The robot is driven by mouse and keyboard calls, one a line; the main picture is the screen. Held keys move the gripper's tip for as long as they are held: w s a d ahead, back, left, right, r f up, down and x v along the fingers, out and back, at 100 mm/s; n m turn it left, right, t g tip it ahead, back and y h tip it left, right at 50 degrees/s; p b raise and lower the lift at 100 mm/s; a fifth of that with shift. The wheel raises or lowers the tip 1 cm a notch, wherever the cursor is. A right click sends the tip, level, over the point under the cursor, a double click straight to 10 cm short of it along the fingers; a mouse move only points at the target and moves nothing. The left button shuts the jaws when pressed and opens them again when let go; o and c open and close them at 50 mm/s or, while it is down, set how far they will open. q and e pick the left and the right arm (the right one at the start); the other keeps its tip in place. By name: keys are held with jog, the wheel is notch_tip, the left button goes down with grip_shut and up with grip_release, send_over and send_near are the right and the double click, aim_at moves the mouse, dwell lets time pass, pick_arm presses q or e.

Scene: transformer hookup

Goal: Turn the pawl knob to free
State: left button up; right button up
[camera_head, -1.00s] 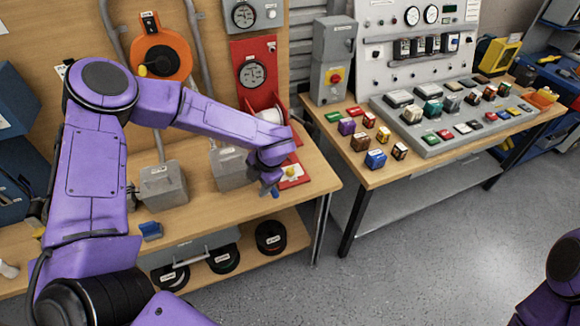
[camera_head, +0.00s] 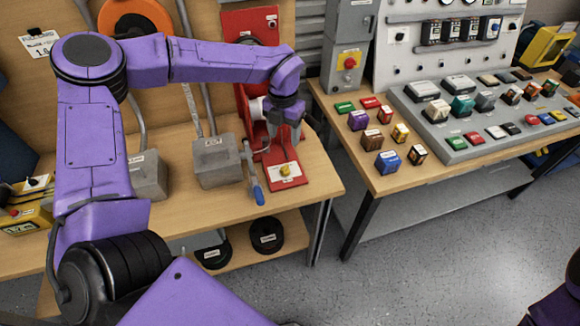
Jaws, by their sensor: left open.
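A small yellow knob (camera_head: 286,169) sits on a white-labelled patch of the red base plate (camera_head: 283,184) at the bench's right end; I take it for the pawl knob. Its exact turn position is too small to read. My left gripper (camera_head: 282,136) points down from the purple arm, a little above and behind the knob in the picture, apart from it. It is open and nothing shows between its fingers. The blue-handled crank (camera_head: 257,194) hangs just left of the plate. My right gripper is out of view.
A red upright panel (camera_head: 247,24) stands behind the plate. Grey boxes (camera_head: 217,162) are to its left on the wooden bench. A second table (camera_head: 400,182) on the right holds coloured blocks and a grey console, with a gap between the tables.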

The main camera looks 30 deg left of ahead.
aim_at(285, 167)
pick_arm(q)
notch_tip(285, 167, down, 14)
jog(key=shift+f, duration=0.1)
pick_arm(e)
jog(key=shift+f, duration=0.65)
pick_arm(q)
jog(key=c, duration=1.1)
